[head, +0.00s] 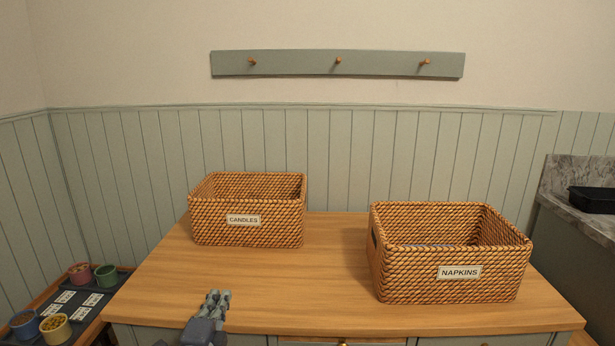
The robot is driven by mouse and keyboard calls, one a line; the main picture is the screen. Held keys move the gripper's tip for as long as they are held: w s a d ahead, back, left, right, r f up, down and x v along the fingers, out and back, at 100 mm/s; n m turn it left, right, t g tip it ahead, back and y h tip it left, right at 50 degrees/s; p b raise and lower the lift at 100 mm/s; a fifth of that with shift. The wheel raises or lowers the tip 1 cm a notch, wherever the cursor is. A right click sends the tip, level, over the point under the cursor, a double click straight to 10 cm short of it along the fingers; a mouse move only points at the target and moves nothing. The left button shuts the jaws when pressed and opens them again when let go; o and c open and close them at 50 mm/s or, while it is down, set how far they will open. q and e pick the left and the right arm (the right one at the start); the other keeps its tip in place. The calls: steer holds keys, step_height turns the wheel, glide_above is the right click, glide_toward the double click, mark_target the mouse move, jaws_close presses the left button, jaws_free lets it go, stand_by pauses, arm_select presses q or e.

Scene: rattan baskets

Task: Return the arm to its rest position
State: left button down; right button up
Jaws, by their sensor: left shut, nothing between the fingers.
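My left gripper (217,300) is at the front edge of the wooden table, left of the middle. Its fingers are together and nothing shows between them. It is apart from both baskets. My right gripper is not in the head view. A rattan basket labelled CANDLES (247,232) stands at the back left of the tabletop. A rattan basket labelled NAPKINS (450,288) stands at the right.
The wooden tabletop (310,285) is clear between the baskets and along the front left. A low dark tray (78,308) with several cups and cards is at lower left. A peg rail (300,65) is on the wall. A stone counter (575,208) with a black tray (592,200) is at right.

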arm_select(q)
steer(key=s+a+f+n+g+y, duration=0.25)
steer(key=s+f+n+g, duration=0.6)
steer(key=s+f, duration=0.7)
steer(key=s+d+f+n+g+h, duration=0.1)
steer(key=s+n+g, duration=0.25)
steer(key=s, duration=0.85)
steer(key=s+d+f+n+g+h, duration=0.1)
steer(key=s+f+n+g, duration=0.2)
steer(key=s, duration=1)
step_height(320, 180, down, 22)
steer(key=n+p, duration=0.1)
steer(key=s+a+f+g+p, duration=0.1)
steer(key=s+a+f+g, duration=0.1)
steer(key=s+f, duration=1.5)
steer(key=shift+s+a, duration=0.35)
steer(key=shift+s, duration=0.15)
